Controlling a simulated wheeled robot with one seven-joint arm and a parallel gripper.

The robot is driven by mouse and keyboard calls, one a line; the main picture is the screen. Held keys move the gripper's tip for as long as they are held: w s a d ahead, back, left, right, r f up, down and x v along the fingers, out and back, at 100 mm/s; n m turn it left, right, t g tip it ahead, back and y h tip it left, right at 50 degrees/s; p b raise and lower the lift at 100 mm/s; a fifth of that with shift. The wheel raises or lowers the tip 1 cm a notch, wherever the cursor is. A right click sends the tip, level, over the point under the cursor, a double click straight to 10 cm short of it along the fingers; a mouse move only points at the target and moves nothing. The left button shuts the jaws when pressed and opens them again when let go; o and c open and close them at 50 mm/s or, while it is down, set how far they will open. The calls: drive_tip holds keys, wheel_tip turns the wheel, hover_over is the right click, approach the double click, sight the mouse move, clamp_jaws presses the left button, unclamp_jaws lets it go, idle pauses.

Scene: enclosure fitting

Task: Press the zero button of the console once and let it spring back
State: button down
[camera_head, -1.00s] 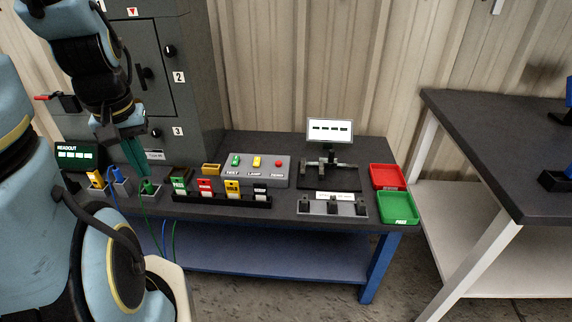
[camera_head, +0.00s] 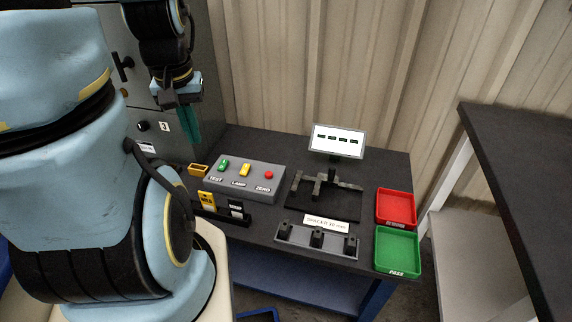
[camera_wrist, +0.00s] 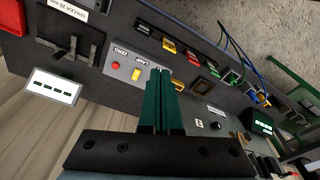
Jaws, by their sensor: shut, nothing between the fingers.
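The console (camera_head: 258,176) is a grey box on the bench with three buttons: green TEST, yellow LAMP and red ZERO. The zero button (camera_head: 269,175) is at its right end and stands up; it also shows in the wrist view (camera_wrist: 115,66), left of my fingers. My gripper (camera_head: 190,141) points down with its green fingers shut and empty, up and to the left of the console in the head view. In the wrist view the fingers (camera_wrist: 160,72) overlap the green-button end of the console and hide the green button. They are apart from the zero button.
A small display (camera_head: 337,140) and a dark fixture (camera_head: 300,200) stand right of the console. A rack with coloured cards (camera_head: 220,212) is in front. Red (camera_head: 396,222) and green (camera_head: 383,262) trays lie at the bench's right end. A grey cabinet (camera_head: 215,60) stands behind my gripper.

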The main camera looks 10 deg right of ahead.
drive_tip(key=shift+d, duration=0.15)
drive_tip(key=shift+w+d, duration=0.1)
drive_tip(key=w+d+f+t+h+p, duration=0.1)
drive_tip(key=w+d+f+t+p, duration=0.3)
drive_tip(key=w+d, duration=1)
wheel_tip(320, 180, down, 11)
drive_tip(key=s+d+t+y+p, duration=0.1)
drive_tip(key=d+y+p, duration=0.1)
drive_tip(key=y+p, duration=0.3)
drive_tip(key=shift+s+d+f+t+y, duration=0.15)
drive_tip(key=shift+d+t+y, duration=0.25)
drive_tip(key=shift+y, duration=0.5)
drive_tip(key=shift+f, duration=0.15)
